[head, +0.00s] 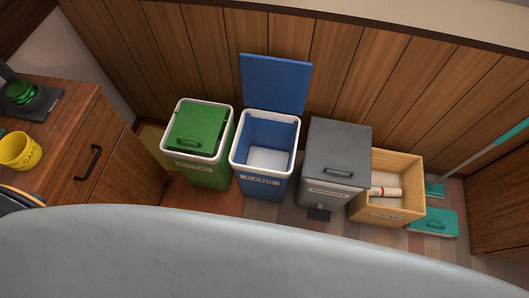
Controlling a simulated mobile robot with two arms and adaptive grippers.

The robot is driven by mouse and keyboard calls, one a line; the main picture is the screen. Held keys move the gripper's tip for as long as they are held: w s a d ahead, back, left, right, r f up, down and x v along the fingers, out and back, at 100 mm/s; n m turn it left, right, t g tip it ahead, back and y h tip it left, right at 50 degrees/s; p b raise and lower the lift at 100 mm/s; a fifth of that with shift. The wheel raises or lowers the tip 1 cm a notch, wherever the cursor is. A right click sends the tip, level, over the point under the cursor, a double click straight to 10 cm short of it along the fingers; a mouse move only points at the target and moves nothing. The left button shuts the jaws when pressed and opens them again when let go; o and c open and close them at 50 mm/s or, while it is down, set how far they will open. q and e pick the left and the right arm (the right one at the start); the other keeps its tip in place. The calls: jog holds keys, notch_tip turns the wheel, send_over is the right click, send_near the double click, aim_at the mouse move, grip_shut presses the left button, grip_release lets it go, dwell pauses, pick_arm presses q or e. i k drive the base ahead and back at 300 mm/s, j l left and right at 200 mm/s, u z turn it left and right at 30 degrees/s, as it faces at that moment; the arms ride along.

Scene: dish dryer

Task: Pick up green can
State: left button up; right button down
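No green can can be made out with certainty. A small dark green round object (21,92) sits on a black stand at the far left, on the wooden cabinet; I cannot tell whether it is a can. Neither of my grippers is in view.
Right of the green bin are an open blue bin (262,184) labelled CANS, a shut grey bin (338,190) and an open wooden box (385,212). A yellow cup (20,152) stands on the cabinet (75,105). A smooth grey surface fills the bottom foreground.

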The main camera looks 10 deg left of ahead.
aim_at(21, 91)
jog(key=u, duration=2.05)
